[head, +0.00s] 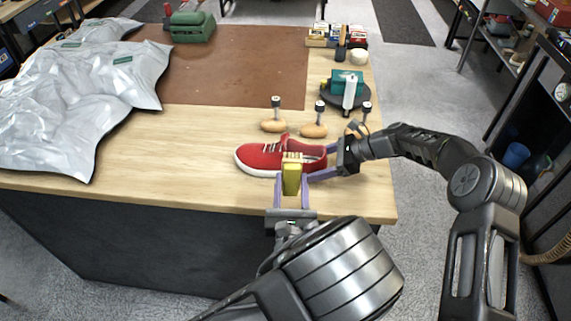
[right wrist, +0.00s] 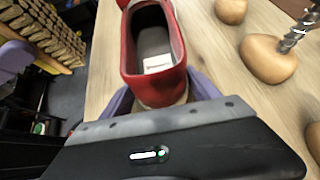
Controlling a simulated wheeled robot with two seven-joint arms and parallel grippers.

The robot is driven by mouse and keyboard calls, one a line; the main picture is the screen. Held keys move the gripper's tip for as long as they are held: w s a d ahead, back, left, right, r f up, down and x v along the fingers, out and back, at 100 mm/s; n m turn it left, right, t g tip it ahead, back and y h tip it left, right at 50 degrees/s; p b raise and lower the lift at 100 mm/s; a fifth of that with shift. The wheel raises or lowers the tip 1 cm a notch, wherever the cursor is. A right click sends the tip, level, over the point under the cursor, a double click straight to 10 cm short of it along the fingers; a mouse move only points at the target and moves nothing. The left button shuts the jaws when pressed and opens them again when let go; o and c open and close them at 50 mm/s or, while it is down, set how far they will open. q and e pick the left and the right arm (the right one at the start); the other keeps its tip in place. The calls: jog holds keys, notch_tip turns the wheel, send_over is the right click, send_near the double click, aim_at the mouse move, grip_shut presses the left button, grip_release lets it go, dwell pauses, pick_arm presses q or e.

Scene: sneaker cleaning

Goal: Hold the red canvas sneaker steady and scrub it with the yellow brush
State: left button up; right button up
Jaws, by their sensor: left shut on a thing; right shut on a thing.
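The red canvas sneaker (head: 262,157) lies on the wooden bench top, toe to the left, with a white sole and white laces. My right gripper (head: 325,161) is shut on its heel; the right wrist view shows the heel (right wrist: 158,85) between the purple fingers. My left gripper (head: 291,192) is shut on the yellow brush (head: 291,179), at the sneaker's near side. The brush's pale bristles (right wrist: 45,32) show at the upper left in the right wrist view. They overlap the shoe's side in the head view; I cannot tell whether they touch.
Several rounded wooden pieces with metal stems (head: 313,130) stand just behind the sneaker. A dark round stand with a teal box (head: 346,82) is farther back. Silvery bags (head: 75,85) cover the left end, and a brown mat (head: 235,65) lies behind. Bare bench lies left of the shoe.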

pick_arm(q)
jog(key=shift+s+a+r, duration=0.15)
jog(key=shift+s+a, duration=0.2)
jog(key=shift+a, duration=0.35)
jog(key=shift+s+a+r, duration=0.15)
jog(key=shift+s+a, duration=0.2)
jog(key=shift+a, duration=0.3)
pick_arm(e)
jog(key=shift+f, duration=0.1)
jog(key=o, duration=1.8)
jog(key=v, duration=1.2)
